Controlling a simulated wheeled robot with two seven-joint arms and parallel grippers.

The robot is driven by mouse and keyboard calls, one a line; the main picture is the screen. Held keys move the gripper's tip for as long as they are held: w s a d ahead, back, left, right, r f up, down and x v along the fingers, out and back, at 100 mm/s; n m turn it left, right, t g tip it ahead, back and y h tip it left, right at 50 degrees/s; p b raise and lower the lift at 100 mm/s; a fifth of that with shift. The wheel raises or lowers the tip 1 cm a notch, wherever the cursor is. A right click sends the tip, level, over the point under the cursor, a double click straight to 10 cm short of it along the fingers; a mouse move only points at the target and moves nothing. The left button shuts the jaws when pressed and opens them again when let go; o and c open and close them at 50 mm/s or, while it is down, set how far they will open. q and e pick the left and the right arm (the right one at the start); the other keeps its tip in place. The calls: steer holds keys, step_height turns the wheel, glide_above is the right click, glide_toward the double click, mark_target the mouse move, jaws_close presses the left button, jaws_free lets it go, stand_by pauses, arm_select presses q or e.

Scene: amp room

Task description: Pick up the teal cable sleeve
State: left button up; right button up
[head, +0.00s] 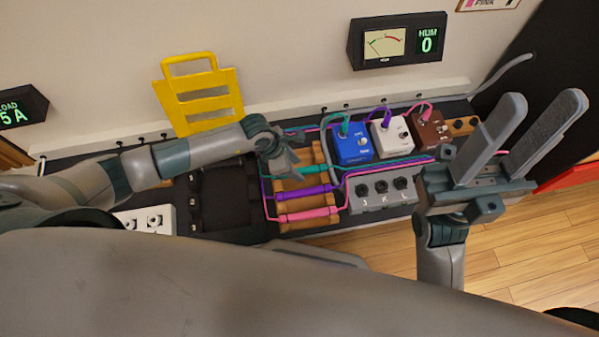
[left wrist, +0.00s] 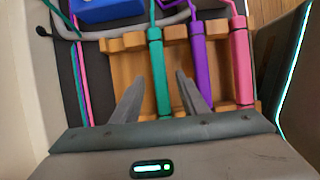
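The teal cable sleeve (head: 314,169) lies on the wooden rack (head: 322,153), above the purple sleeve (head: 301,192) and the pink sleeve (head: 307,215) in the head view. My left gripper (head: 290,158) is over the rack at the teal sleeve's left end. In the left wrist view the teal sleeve (left wrist: 158,70) shows between the two parted fingers of my left gripper (left wrist: 160,77). The fingers look clear of the sleeve; their height over it is hard to tell. My right gripper (head: 547,100) is open and empty at the right.
A blue pedal (head: 350,148), a white pedal (head: 390,140) and a brown pedal (head: 430,132) stand right of the rack. A grey box marked J K L (head: 383,194) is in front of them. A yellow slotted panel (head: 200,95) stands behind. Thin coloured cables run across the board.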

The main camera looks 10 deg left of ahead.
arm_select(q)
steer(key=shift+w+d+f, duration=0.1)
steer(key=shift+d+f, duration=0.05)
steer(key=shift+f, duration=0.45)
jaws_close()
